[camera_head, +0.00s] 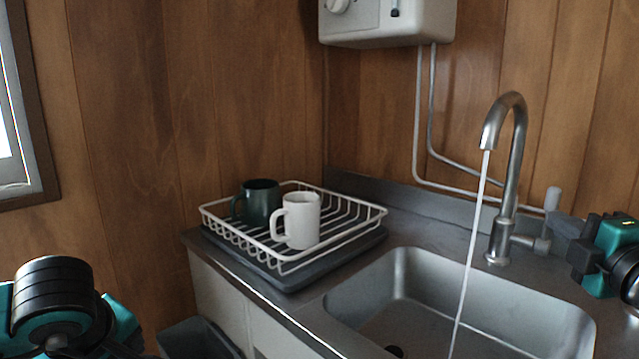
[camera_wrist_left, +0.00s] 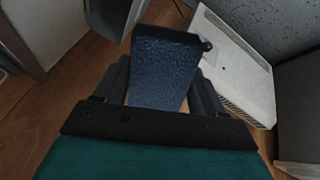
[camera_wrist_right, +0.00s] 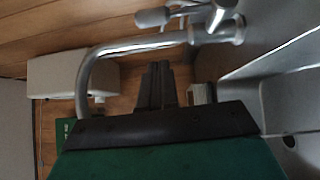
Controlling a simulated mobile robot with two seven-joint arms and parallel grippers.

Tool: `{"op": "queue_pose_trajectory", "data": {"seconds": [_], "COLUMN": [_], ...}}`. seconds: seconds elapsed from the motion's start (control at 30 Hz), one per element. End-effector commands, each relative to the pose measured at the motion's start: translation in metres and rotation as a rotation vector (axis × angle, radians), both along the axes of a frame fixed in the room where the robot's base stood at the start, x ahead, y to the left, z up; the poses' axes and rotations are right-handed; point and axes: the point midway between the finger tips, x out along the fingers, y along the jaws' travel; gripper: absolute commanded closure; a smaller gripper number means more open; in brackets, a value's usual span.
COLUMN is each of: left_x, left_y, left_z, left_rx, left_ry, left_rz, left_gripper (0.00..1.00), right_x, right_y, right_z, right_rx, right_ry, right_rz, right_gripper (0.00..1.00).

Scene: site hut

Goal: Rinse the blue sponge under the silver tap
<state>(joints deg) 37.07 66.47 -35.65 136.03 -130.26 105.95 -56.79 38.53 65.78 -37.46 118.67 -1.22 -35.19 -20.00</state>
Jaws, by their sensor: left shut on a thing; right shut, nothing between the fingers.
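The silver tap (camera_head: 513,150) stands at the back of the sink, and a thin stream of water (camera_head: 469,250) runs from its spout into the basin (camera_head: 400,275). Its lever (camera_head: 550,205) points up at the right side. The blue sponge (camera_wrist_left: 165,70) shows only in the left wrist view, where my left gripper (camera_wrist_left: 162,88) is shut on it, away from the sink. My right gripper (camera_head: 562,225) is shut and empty, close beside the lever; I cannot tell whether it touches. In the right wrist view its fingers (camera_wrist_right: 156,85) are together, with the tap beyond.
A white wire dish rack (camera_head: 345,218) holds a dark green mug (camera_head: 261,203) and a white mug (camera_head: 300,220) left of the sink. A white wall heater (camera_head: 390,22) hangs above. A dark bin (camera_head: 198,340) stands below the counter.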

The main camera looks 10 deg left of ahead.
Motion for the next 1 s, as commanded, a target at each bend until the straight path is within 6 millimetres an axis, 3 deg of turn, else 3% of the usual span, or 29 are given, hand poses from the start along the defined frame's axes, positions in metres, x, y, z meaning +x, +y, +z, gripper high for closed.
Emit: {"op": "queue_pose_trajectory", "data": {"seconds": [0.1, 0.33, 0.83, 1.0], "left_x": [0.000, 0.000, 0.000, 0.000], "left_y": [0.000, 0.000, 0.000, 0.000], "left_z": [0.002, 0.000, 0.000, 0.010], "left_rx": [0.000, 0.000, 0.000, 0.000], "left_ry": [0.000, 0.000, 0.000, 0.000], "left_rz": [0.000, 0.000, 0.000, 0.000], "left_gripper": [0.59, 0.59, 0.59, 0.59], "right_x": [0.022, 0.044, 0.050, 0.052], "right_y": [0.003, -0.017, -0.022, -0.024], "right_z": [0.003, 0.002, 0.002, 0.006], "right_rx": [0.001, -0.002, 0.000, 0.007], "right_ry": [-0.003, 0.000, 0.000, 0.012], "right_rz": [-0.001, -0.003, -0.001, -0.002], "right_gripper": [1.00, 1.00, 1.00, 1.00]}}
